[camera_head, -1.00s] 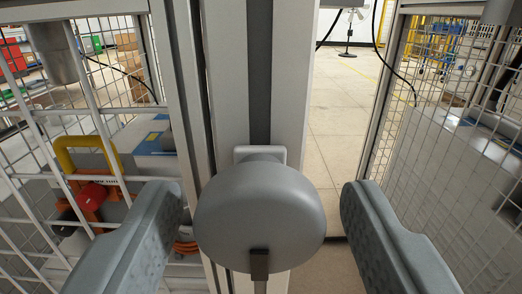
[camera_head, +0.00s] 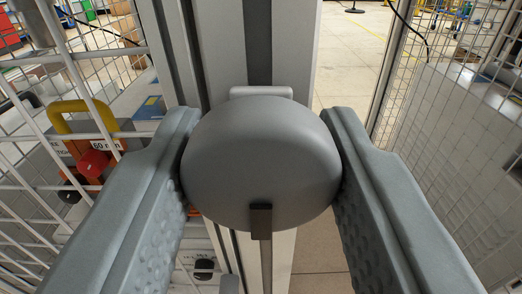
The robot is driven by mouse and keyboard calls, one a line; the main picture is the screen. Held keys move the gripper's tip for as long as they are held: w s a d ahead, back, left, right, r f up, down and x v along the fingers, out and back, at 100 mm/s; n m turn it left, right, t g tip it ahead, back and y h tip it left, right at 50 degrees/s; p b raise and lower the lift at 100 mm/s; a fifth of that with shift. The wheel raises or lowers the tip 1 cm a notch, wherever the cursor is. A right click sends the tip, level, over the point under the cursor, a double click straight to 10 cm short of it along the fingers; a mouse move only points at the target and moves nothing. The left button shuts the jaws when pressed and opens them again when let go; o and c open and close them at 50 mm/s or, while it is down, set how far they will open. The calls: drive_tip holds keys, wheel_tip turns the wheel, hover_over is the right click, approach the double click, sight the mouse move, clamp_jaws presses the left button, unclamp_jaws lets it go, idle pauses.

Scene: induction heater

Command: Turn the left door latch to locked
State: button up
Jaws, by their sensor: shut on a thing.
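The left door latch (camera_head: 262,160) is a grey rounded knob with a dark mark (camera_head: 260,220) at its lower edge, pointing down. It sits on a light plate (camera_head: 261,92) on the pale door post (camera_head: 296,60), in the middle of the view. My gripper (camera_head: 261,150) has one finger on each side of the knob. Both fingers touch its sides and are shut on it. The knob hides part of the post and plate behind it.
White wire mesh panels (camera_head: 480,130) stand to the left and right. Behind the left mesh are a yellow handle (camera_head: 62,112), a red part (camera_head: 94,164) and boxes. A strip of open floor (camera_head: 350,45) shows to the right of the post.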

drive_tip(key=m, duration=0.8)
drive_tip(key=shift+m, duration=0.4)
drive_tip(key=m, duration=0.4)
drive_tip(key=shift+a+r+m, duration=0.1)
drive_tip(key=shift+m, duration=2.2)
drive_tip(key=o, duration=0.9)
drive_tip(key=shift+o, duration=0.2)
drive_tip(key=s, duration=1.7)
drive_tip(key=shift+s+d, duration=0.25)
drive_tip(key=shift+d, duration=0.1)
